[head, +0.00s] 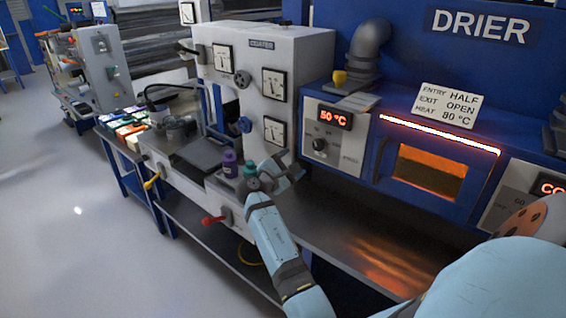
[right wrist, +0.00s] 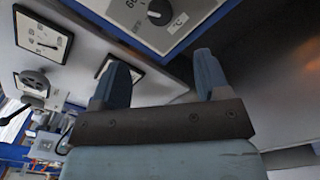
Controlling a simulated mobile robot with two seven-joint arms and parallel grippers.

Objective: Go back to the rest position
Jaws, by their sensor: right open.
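My right arm reaches up from the bottom of the head view, and its gripper (head: 291,168) is by the right lower corner of the coater (head: 305,55), left of the drier (head: 345,140). In the right wrist view the two blue-grey fingers of this gripper (right wrist: 162,76) stand apart with nothing between them. Beyond them is the drier's panel with a knob (right wrist: 160,12). I cannot tell whether the fingers touch the machine. My left gripper does not show.
A purple bottle (head: 230,163) and a green-topped one (head: 250,168) stand just left of my right gripper. The coater has a red lever (head: 213,219) and a yellow lever (head: 152,182) in front. The metal bench (head: 370,240) below the drier is bare. Open floor (head: 70,220) lies left.

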